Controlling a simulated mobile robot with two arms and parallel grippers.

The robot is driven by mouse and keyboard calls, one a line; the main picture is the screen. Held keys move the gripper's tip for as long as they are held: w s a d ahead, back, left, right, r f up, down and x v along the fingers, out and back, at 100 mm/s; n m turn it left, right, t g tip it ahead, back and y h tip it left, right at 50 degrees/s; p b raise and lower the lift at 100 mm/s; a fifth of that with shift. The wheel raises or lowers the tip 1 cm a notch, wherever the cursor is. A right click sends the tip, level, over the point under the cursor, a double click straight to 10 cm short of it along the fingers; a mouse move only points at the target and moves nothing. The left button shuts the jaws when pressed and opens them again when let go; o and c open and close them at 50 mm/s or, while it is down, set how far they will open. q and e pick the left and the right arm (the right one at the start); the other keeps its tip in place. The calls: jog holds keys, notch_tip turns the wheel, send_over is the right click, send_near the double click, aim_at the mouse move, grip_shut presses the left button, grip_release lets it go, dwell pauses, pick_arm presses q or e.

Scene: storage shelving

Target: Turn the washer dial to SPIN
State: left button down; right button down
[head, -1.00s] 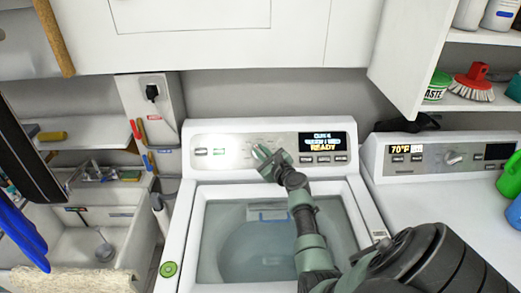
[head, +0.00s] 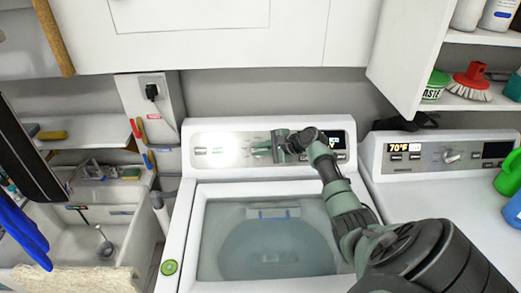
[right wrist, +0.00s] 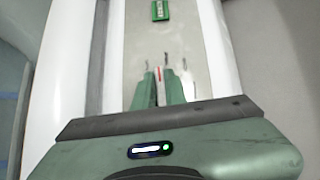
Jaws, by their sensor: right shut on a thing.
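The washer (head: 186,225) stands in the middle of the head view, with its lid window facing me and its control panel (head: 225,140) behind. My right gripper (head: 262,146) reaches the panel from the right, with its fingers pointing left. In the right wrist view its two green fingers (right wrist: 159,88) are closed around the dial (right wrist: 159,84), of which a narrow strip with a red line shows between them. Small printed marks surround it, too blurred to read. My left gripper is not in view.
A second machine (head: 440,155) with its own dial and a 70°F display stands at the right. A sink (head: 85,235) is at the left. A cabinet (head: 200,35) hangs above. A shelf with a red brush (head: 472,82) is at upper right.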

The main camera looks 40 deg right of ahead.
jog(key=shift+w+r+n+g+y, duration=0.15)
jog(key=shift+n+g+y, duration=0.15)
jog(key=shift+n+g, duration=1.5)
jog(key=shift+n, duration=0.3)
jog(key=shift+a, duration=0.1)
jog(key=c, duration=1.5)
grip_release()
jog(key=shift+o, duration=0.2)
jog(key=shift+s+d+r, duration=0.2)
jog(key=shift+s+r, duration=0.1)
jog(key=shift+s, duration=0.15)
jog(key=b+v, duration=0.1)
jog(key=v, duration=0.5)
jog(key=shift+s+r+b, duration=0.2)
jog(key=shift+r+b, duration=0.1)
jog(key=shift+b, duration=0.05)
